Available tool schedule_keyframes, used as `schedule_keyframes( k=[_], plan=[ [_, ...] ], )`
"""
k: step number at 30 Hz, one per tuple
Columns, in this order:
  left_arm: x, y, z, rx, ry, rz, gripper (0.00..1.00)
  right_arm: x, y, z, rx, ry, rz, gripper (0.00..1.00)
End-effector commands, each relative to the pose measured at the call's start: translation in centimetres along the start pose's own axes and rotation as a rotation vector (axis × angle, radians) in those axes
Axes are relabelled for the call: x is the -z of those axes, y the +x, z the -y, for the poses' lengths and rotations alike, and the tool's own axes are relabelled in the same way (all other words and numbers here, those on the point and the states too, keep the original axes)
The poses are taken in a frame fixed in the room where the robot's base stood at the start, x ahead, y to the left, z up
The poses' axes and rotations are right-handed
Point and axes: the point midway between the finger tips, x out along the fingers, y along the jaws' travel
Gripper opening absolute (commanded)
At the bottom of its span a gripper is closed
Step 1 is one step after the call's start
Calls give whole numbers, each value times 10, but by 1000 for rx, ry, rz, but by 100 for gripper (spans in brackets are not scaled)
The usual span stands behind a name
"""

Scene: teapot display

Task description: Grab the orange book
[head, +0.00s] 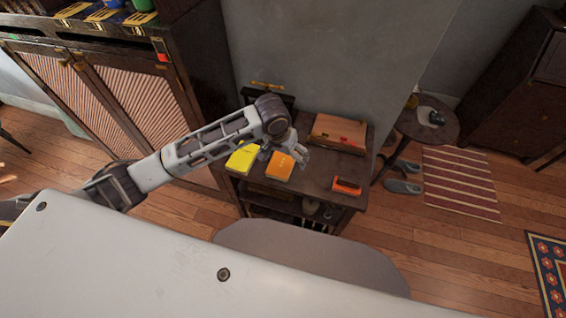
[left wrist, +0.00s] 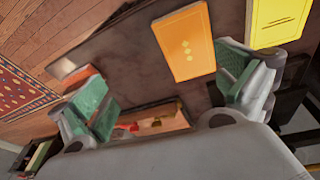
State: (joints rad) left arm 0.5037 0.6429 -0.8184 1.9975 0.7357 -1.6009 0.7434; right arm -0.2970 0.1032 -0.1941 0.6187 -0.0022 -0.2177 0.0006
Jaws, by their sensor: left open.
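The orange book (head: 280,167) lies flat on the dark wooden side table (head: 320,180), just right of a yellow book (head: 242,158). My left gripper (head: 297,150) hangs over the table, near the far edge of the orange book. In the left wrist view the left gripper (left wrist: 165,95) is open, with its green-padded fingers apart and nothing held. The orange book (left wrist: 185,42) shows there beyond the fingertips, nearer the right finger. The yellow book (left wrist: 276,22) is at its right. My right gripper is not seen.
A wooden box (head: 338,132) stands at the back of the table. A small orange-and-black item (head: 346,185) lies at its right front. A slatted cabinet (head: 130,95) stands left, and a round stool (head: 430,118) stands right. A wall is behind the table.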

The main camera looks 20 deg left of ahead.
Motion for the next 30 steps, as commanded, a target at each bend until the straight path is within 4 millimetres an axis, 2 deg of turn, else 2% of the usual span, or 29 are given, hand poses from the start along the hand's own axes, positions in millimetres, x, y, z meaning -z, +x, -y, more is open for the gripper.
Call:
schedule_keyframes(
  k=[6,12,23,30],
  plan=[
    [9,-15,23,58,-51,31,100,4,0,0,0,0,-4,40],
    [12,-24,37,93,-91,54,100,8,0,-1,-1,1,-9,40],
    [13,-26,41,103,-105,61,100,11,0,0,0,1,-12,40],
    [12,-22,41,103,-105,62,100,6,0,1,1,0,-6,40]
  ],
)
